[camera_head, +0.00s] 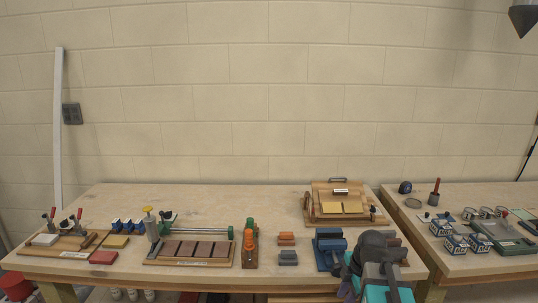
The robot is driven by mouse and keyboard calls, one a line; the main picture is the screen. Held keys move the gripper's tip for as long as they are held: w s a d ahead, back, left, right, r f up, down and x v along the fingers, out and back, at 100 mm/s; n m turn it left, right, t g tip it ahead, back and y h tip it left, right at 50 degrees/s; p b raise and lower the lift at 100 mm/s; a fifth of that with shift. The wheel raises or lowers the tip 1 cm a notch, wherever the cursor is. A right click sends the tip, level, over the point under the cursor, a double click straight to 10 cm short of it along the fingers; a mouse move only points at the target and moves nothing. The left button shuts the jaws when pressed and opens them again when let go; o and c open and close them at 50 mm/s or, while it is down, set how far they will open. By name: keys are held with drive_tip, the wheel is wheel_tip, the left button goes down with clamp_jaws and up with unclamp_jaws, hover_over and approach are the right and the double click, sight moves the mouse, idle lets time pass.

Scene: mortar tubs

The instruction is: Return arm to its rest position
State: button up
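My arm (376,262) shows at the bottom right of the head view, as dark grey and teal parts low in front of the table's right end. It looks folded close to my body. I cannot make out the gripper's fingertips or whether anything is between them. The arm covers part of the front right corner of the main workbench (275,208) and partly hides things behind it there.
A blue vise-like block (329,247) stands just left of my arm. A second bench (470,207) holds blue boxes (455,243).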

drive_tip(key=s+a+f+m+g, duration=0.1)
drive_tip(key=s+a+f+g, duration=0.1)
drive_tip(key=s+f, duration=0.45)
drive_tip(key=s+a+f+m+g, duration=0.1)
drive_tip(key=s+a+f, duration=0.15)
drive_tip(key=f, duration=0.65)
drive_tip(key=s+a+f+m+g, duration=0.1)
drive_tip(key=s+a+f+g, duration=0.1)
drive_tip(key=s+f, duration=0.45)
drive_tip(key=s+f+m+g+h, duration=0.1)
drive_tip(key=s+f+m+g, duration=0.1)
drive_tip(key=s+f+m, duration=1.3)
drive_tip(key=shift+s+a+f+m, duration=0.15)
drive_tip(key=shift+s+f+m, duration=0.25)
drive_tip(key=shift+s+f, duration=0.8)
drive_tip(key=shift+s+r, duration=0.35)
drive_tip(key=shift+r, duration=0.05)
drive_tip(key=shift+a+h, duration=0.1)
drive_tip(key=shift+h, duration=0.2)
